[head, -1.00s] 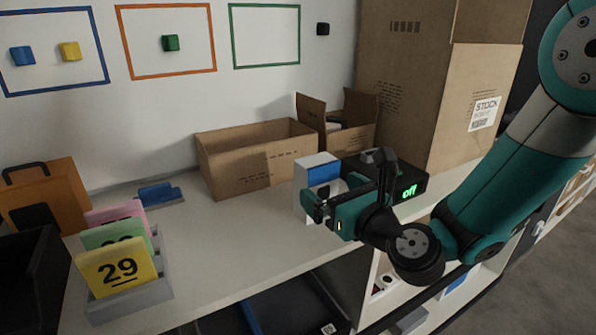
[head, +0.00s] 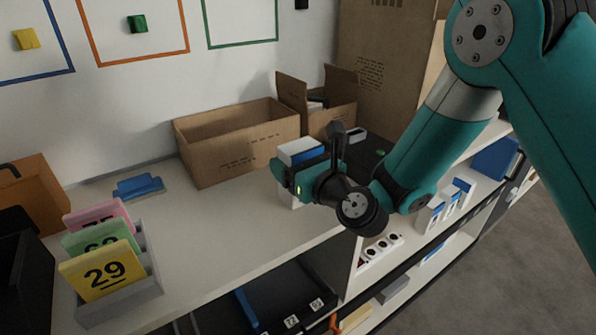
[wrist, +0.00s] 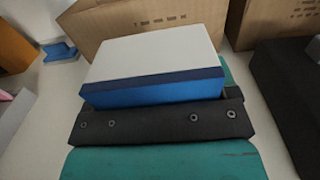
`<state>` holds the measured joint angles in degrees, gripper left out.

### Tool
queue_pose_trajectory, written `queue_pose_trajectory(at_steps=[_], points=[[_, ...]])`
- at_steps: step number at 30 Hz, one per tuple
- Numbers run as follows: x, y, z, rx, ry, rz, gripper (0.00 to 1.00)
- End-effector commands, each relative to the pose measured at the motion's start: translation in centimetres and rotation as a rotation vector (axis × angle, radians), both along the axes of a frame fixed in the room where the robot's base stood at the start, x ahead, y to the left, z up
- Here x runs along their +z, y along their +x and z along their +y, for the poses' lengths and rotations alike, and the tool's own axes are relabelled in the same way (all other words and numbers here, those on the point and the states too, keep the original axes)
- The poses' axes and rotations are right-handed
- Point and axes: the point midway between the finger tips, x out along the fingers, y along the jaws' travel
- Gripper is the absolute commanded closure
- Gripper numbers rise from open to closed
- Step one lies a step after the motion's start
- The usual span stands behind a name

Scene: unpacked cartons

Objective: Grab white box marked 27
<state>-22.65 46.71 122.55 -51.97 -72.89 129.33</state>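A white box with a blue band (head: 298,149) stands on the light worktop, in front of the open cartons. No number is readable on it. My teal and black gripper (head: 304,180) is right up against the box and covers much of its side. In the wrist view, the white top of the box (wrist: 155,53) and its blue side lie just beyond a black gripper part (wrist: 155,122). Some teal shows at the box's right edge. The fingertips are hidden, so I cannot tell whether they are closed on the box.
An open carton (head: 240,150) and a smaller one (head: 325,115) stand behind the box. A dark device (head: 368,152) is to its right. Numbered cards, including yellow 29 (head: 103,271), stand in a grey holder at left. The worktop between holder and box is clear.

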Motion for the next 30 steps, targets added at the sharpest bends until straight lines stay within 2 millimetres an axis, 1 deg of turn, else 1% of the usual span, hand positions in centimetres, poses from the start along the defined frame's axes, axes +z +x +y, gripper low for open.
queue_pose_trajectory(at_steps=[1,2,3,11,14,17,20,23,26,30], points=[[0.0,0.0,0.0,0.000,-0.001,-0.001,0.34],[0.0,0.0,0.0,0.000,-0.001,-0.001,0.41],[0.0,0.0,0.0,0.000,0.000,0.000,0.50],[0.2,0.0,0.1,0.002,0.001,-0.001,0.50],[0.5,0.0,0.1,0.002,0.000,-0.001,0.50],[1.4,0.0,0.1,0.001,0.000,-0.002,0.50],[2.7,0.0,0.1,0.002,0.001,-0.003,0.50],[4.6,0.0,0.1,0.002,0.001,-0.003,0.50],[7.0,0.0,0.1,0.002,0.001,-0.003,0.50],[10.9,-0.1,0.1,0.002,0.001,-0.003,0.50]])
